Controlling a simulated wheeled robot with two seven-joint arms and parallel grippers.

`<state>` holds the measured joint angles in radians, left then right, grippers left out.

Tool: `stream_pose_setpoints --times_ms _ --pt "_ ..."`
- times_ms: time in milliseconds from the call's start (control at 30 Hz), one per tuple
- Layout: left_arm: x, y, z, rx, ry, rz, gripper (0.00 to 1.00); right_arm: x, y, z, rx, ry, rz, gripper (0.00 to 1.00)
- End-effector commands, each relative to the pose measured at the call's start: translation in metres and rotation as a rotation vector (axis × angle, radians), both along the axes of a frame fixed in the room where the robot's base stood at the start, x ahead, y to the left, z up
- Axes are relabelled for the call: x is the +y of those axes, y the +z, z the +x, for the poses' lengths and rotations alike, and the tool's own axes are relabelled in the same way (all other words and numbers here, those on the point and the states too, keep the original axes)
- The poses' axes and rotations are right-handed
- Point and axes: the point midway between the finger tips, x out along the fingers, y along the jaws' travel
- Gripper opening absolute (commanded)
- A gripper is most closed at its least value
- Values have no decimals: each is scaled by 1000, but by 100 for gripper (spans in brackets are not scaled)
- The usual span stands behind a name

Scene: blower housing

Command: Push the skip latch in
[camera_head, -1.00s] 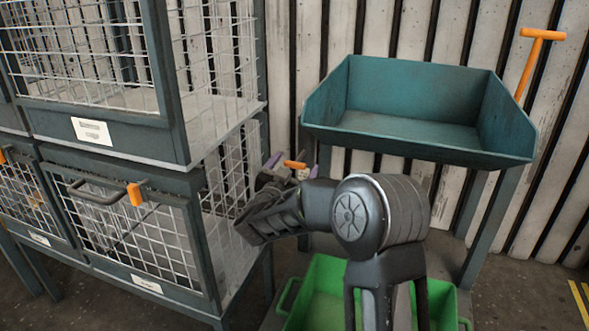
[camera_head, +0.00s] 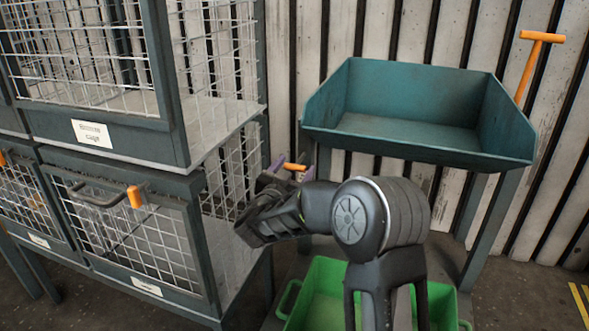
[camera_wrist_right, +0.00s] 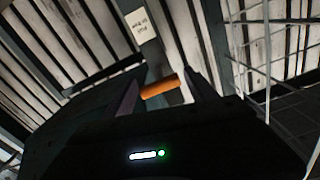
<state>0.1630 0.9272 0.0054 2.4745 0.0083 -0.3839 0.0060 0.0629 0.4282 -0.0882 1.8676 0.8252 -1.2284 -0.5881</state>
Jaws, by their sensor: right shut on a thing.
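The skip latch shows as a small orange handle (camera_head: 294,166) below the left front of the teal skip (camera_head: 415,133). In the right wrist view the orange handle (camera_wrist_right: 160,88) lies crosswise between the two fingers. My right gripper (camera_head: 291,169) reaches in past the cage corner and is shut on this orange handle. Its purple-tinted fingertips show on either side of it. The wrist hides most of the latch's mount in the head view. My left gripper is not in view.
Teal mesh cages (camera_head: 95,145) with an orange-tabbed handle (camera_head: 134,197) stand close on the left. A green crate (camera_head: 325,290) sits below the skip, partly behind my right arm. An orange T-handle (camera_head: 530,65) rises behind the skip. A white label (camera_wrist_right: 138,25) shows above the latch.

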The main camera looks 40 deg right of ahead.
Motion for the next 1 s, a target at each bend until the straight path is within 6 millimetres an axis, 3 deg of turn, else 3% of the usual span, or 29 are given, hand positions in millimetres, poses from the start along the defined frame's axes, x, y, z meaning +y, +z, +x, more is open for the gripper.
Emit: stream_pose_setpoints --times_ms 300,467,733,1000 --pt "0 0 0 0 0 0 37 0 -1 0 1 -1 0 0" --pt "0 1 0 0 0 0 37 -1 0 0 1 -2 0 0" --pt "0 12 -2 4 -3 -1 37 -27 1 18 2 -2 -1 0" --pt "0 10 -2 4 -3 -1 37 -30 1 19 0 -1 -2 0"
